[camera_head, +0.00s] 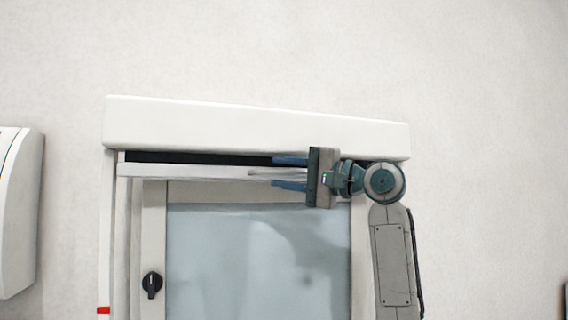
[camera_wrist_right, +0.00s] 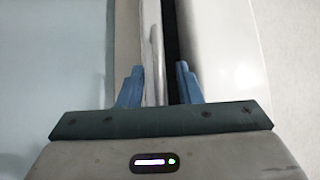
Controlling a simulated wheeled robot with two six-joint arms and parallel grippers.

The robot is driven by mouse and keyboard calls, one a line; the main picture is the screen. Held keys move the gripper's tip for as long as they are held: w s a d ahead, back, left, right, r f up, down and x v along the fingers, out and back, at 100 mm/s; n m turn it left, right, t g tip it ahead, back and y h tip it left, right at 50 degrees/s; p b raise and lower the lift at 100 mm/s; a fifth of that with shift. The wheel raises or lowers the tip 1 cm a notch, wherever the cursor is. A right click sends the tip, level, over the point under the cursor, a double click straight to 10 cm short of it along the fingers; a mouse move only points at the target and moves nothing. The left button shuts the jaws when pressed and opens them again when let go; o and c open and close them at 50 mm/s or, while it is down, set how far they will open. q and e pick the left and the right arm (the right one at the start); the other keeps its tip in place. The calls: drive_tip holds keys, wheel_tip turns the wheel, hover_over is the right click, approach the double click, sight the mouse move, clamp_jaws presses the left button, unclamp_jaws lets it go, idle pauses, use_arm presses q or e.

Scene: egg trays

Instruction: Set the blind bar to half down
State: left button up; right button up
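The blind bar (camera_head: 190,172) is a long white bar near the top of the window frame, just under the white blind box (camera_head: 250,125), with a dark gap between them. My right gripper (camera_head: 275,172) comes in from the right, its blue fingers one above and one below the bar. In the right wrist view the white bar (camera_wrist_right: 151,45) with its small grip runs between the two fingers. The fingers of the right gripper (camera_wrist_right: 158,75) are apart, with visible room on the side of the dark gap. My left gripper is not in view.
The window pane (camera_head: 240,250) lies below, with a black knob (camera_head: 152,284) on its left frame. A red mark (camera_head: 103,310) is on the left side rail. A white rounded unit (camera_head: 18,215) hangs on the wall at far left.

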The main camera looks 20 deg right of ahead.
drive_tip(key=shift+w, duration=0.1)
drive_tip(key=shift+a, duration=0.1)
clamp_jaws()
wheel_tip(320, 180, down, 25)
drive_tip(key=b, duration=1.6)
unclamp_jaws()
